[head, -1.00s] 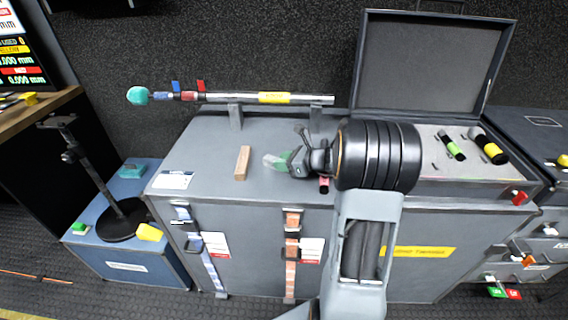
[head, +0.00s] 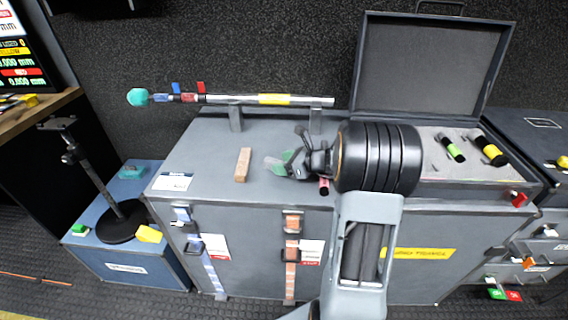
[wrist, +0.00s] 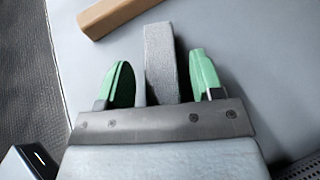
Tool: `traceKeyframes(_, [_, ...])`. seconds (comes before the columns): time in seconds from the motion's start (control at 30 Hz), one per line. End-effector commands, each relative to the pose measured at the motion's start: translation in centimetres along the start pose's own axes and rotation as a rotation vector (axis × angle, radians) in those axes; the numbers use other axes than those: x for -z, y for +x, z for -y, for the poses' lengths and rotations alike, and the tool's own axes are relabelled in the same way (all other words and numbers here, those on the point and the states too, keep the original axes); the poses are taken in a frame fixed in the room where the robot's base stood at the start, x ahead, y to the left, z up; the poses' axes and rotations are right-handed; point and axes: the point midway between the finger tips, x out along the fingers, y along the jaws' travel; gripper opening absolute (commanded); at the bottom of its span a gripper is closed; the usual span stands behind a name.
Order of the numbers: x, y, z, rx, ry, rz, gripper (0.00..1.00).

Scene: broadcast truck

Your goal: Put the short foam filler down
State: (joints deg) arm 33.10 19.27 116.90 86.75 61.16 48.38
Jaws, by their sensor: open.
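The short foam filler is a grey block (wrist: 162,62) lying between my gripper's two green fingers in the wrist view. My gripper (wrist: 158,82) is open. A gap shows between the block and the right finger, and a narrower one on the left. The block appears to rest on the grey case top, its near end hidden behind the gripper body. In the head view my gripper (head: 283,163) is low over the case top (head: 215,150), and the foam filler cannot be clearly told from the fingers.
A wooden block (head: 242,165) lies just left of my gripper; it also shows in the wrist view (wrist: 108,14). A metal pole (head: 235,98) rests on supports behind. An open lidded case (head: 430,65) with foam and coloured cylinders stands right.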

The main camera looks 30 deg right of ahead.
Motion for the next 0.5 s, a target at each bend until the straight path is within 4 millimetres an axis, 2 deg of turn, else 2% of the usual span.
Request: traceKeyframes(0.5, [-0.1,-9.2,0.1,0.005,0.002,0.0,0.6])
